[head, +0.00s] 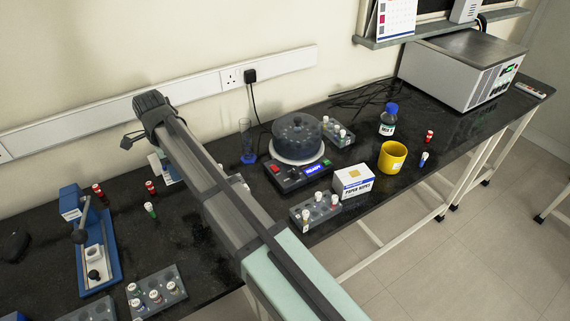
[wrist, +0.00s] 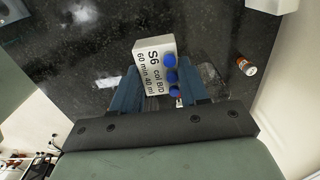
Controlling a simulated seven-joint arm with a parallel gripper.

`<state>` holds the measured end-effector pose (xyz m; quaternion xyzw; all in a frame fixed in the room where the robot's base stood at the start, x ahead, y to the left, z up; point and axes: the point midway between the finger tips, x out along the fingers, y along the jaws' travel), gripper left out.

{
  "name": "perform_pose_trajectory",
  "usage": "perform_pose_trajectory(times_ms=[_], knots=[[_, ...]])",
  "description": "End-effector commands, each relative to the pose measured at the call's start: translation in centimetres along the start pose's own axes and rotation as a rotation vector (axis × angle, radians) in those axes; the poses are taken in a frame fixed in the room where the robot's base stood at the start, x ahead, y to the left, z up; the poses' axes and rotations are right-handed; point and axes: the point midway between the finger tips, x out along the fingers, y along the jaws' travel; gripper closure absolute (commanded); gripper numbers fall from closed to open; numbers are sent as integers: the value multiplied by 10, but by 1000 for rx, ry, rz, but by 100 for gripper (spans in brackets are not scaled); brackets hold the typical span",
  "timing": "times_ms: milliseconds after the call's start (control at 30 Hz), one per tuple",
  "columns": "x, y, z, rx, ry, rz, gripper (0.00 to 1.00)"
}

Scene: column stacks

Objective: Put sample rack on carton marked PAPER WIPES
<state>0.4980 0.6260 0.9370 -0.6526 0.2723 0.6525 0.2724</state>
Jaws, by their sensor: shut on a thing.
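In the wrist view, my gripper (wrist: 158,74) has its two blue fingers closed on the sample rack (wrist: 152,62). The rack has a white face lettered S6 col B/D, 60 min 40 ml, and several blue caps along one side. Dark bench shows beyond it. My arm crosses the head view and hides most of the gripper area. I cannot make out the fingers there.
A grey vial rack (head: 315,213) stands close to the carton's left. A yellow mug (head: 392,157) is behind its right, and a domed device (head: 297,138) behind its left. A blue-capped bottle (head: 388,120) stands farther back. Another rack (head: 157,292) is at front left.

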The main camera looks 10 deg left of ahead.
Motion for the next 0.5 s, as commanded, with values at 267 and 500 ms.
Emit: perform_pose_trajectory(times_ms=[267,500], knots=[[-7,5,-44,57,0,0,87],[-18,21,-125,166,0,0,87]])
